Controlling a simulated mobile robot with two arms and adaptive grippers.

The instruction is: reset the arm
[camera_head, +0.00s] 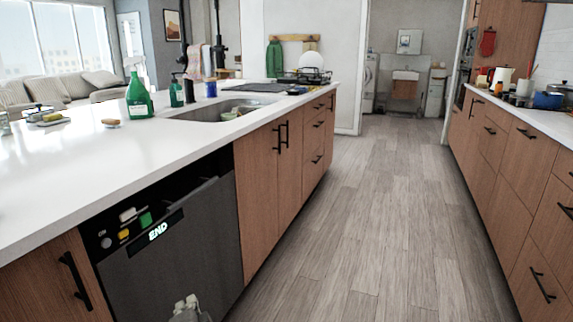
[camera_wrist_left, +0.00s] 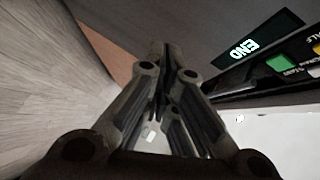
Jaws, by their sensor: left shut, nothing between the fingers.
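My left gripper (camera_head: 186,304) shows at the bottom edge of the head view, in front of the dark dishwasher door (camera_head: 180,250). In the left wrist view the left gripper (camera_wrist_left: 160,62) has its fingers together with nothing between them. The dishwasher panel with a lit "END" display (camera_wrist_left: 245,47) and coloured buttons is close beside it, at the right of that view. Most of the left arm is outside the head view. My right gripper is not in either view.
Wooden cabinets (camera_head: 500,150) line the right side. The wooden floor (camera_head: 375,220) between them is clear.

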